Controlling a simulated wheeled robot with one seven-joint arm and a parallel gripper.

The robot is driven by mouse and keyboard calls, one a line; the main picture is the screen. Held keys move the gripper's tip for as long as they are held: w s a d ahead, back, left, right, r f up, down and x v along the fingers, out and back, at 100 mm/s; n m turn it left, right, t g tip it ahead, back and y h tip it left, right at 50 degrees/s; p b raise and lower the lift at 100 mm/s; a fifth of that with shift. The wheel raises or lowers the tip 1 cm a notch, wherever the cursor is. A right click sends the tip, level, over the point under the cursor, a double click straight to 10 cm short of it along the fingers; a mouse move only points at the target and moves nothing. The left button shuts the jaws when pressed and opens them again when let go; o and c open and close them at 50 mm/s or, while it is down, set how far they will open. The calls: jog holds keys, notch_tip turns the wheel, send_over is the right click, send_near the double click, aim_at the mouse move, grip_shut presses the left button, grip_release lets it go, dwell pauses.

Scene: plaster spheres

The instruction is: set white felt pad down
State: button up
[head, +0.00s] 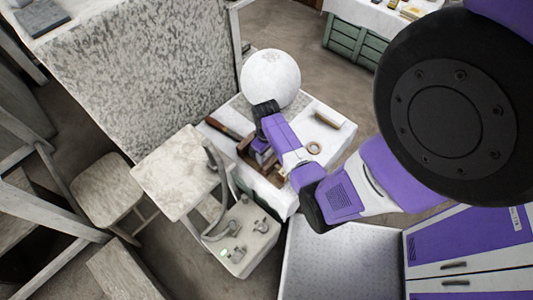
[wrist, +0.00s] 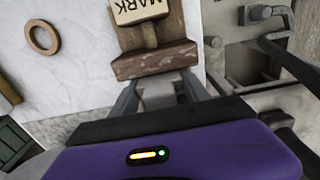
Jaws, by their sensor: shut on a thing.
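My gripper (wrist: 160,92) shows in the wrist view with its two fingers a little apart. A whitish piece, which looks like the white felt pad (wrist: 158,92), shows between the fingers. Its far edge meets the view of a brown wooden block (wrist: 155,60), and I cannot tell whether they touch. In the head view my gripper (head: 260,155) points down over the white work surface (head: 335,135), beside brown wooden pieces (head: 265,174). The fingertips and the pad are mostly hidden there by my arm.
A large white sphere (head: 270,78) stands at the back of the surface. A pale plate marked MARK (wrist: 138,9) adjoins the brown block. A grey machine (head: 240,238) stands in front.

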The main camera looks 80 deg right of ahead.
jog(key=shift+f+b, duration=0.5)
jog(key=shift+f, duration=0.15)
dwell(0.4)
jog(key=o, duration=1.4)
jog(key=shift+o, duration=0.2)
jog(key=shift+r, duration=0.1)
jog(key=shift+r+p, duration=1.95)
jog(key=shift+p, duration=0.2)
jog(key=shift+d, duration=0.1)
